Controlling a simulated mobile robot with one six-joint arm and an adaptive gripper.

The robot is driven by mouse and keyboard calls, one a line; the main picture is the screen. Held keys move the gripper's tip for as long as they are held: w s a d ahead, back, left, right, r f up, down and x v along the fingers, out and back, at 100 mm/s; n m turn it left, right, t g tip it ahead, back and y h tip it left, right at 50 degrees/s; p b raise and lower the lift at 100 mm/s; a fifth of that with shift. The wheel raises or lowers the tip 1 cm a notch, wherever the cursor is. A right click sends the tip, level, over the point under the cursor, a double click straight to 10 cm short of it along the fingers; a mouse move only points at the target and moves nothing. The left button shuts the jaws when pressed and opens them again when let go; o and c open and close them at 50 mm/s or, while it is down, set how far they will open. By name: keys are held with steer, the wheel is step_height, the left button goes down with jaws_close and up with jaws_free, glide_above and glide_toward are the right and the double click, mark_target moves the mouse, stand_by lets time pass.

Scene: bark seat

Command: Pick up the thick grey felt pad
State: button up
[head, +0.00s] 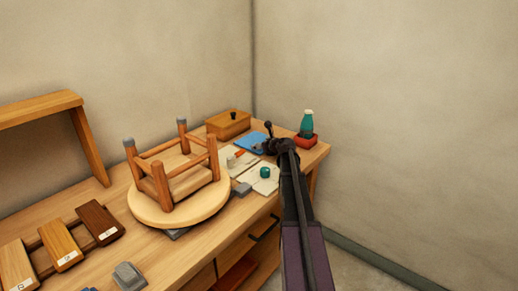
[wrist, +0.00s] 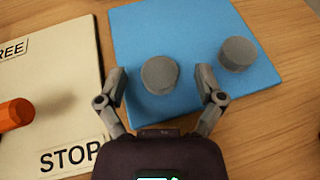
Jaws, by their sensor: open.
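In the wrist view, two round grey pads lie on a blue mat. One grey pad (wrist: 159,75) lies between my open fingers, and the other grey pad (wrist: 237,54) lies to the right, near the mat's edge. The right one looks somewhat taller, but I cannot tell surely which is the thick one. My gripper (wrist: 167,80) is open, with a finger on each side of the nearer pad and no clear contact. In the head view, my gripper (head: 268,140) is over the blue mat (head: 247,138) and the pads there are hidden.
A cream board (wrist: 45,90) with "STOP" and "REE" labels and an orange peg (wrist: 15,114) lies left of the mat. An upturned stool (head: 178,205), wooden box (head: 228,124) and teal bottle in a red holder (head: 306,125) stand on the bench.

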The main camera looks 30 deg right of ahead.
steer(key=shift+w, duration=0.1)
stand_by(0.5)
steer(key=c, duration=0.8)
